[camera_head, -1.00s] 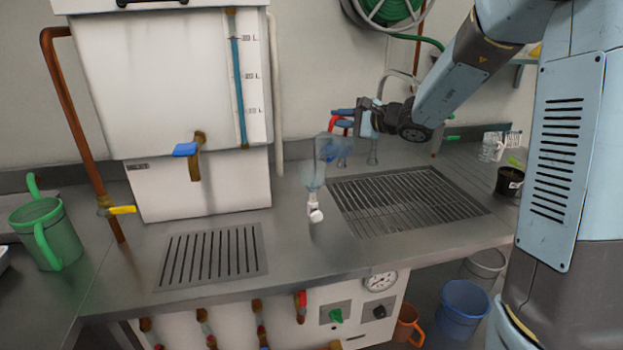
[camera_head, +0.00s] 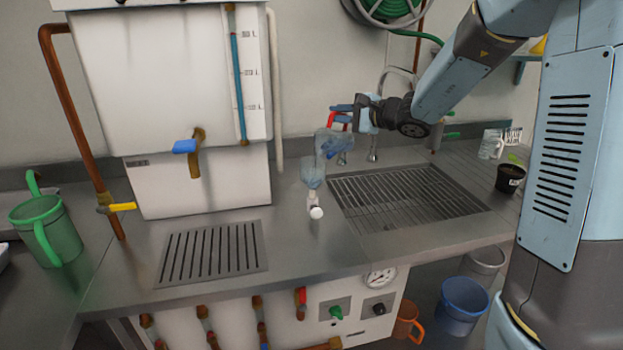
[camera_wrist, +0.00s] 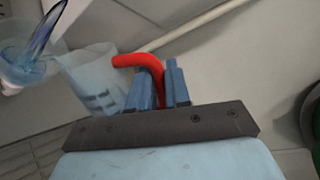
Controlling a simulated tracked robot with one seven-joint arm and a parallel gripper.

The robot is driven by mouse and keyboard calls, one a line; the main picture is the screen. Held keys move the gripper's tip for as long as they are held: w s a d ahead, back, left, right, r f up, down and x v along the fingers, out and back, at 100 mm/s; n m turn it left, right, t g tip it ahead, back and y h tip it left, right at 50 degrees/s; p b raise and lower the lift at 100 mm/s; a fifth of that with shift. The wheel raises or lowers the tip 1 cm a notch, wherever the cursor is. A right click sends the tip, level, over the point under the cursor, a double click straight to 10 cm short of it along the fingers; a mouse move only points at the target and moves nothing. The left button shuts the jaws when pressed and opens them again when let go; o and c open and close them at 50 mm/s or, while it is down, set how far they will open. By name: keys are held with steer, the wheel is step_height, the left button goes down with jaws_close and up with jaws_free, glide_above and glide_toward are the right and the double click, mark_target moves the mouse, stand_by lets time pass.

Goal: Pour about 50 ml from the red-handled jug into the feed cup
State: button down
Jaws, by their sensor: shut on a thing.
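My gripper (camera_head: 352,118) is shut on the red handle (camera_wrist: 140,62) of a clear jug (camera_head: 328,142). The handle passes between the fingers (camera_wrist: 163,85) in the wrist view. The jug is raised and tilted, its mouth towards the left. The feed cup (camera_head: 311,174) is a clear, bluish cup just below and left of the jug, with a white fitting under it. In the wrist view, a blue streak like liquid (camera_wrist: 40,32) reaches into the feed cup (camera_wrist: 22,68), beside the jug (camera_wrist: 93,80). The level in the cup cannot be read.
A slatted drain grate (camera_head: 400,200) lies right of the cup, with taps behind it. A white tank (camera_head: 165,90) with a blue-handled tap stands left. A green jug (camera_head: 55,235) is far left; a black pot (camera_head: 509,179) is at right.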

mark_target(346, 125)
steer(key=shift+s+a+r+p, duration=0.1)
steer(key=shift+s+r+p, duration=0.1)
steer(key=shift+p, duration=0.2)
stand_by(0.4)
steer(key=w+f+m, duration=0.1)
steer(key=w+d+f+m, duration=0.1)
steer(key=f, duration=0.1)
steer(key=w+d+f+m+y, duration=0.1)
steer(key=m, duration=0.1)
steer(key=shift+d+f+g, duration=0.15)
steer(key=shift+f+g, duration=0.05)
steer(key=shift+g, duration=0.1)
steer(key=shift+w+d+f+m+b, duration=0.2)
steer(key=shift+f+m+b, duration=0.15)
steer(key=shift+m+b, duration=0.15)
stand_by(0.9)
steer(key=shift+w+f, duration=0.1)
steer(key=w+d+f+m+y+b, duration=0.1)
steer(key=w+d+f+m+b, duration=0.3)
steer(key=m, duration=0.3)
steer(key=shift+w+d+f+y+b, duration=0.15)
steer(key=shift+w+f+y+b, duration=0.2)
steer(key=shift+w+b, duration=0.3)
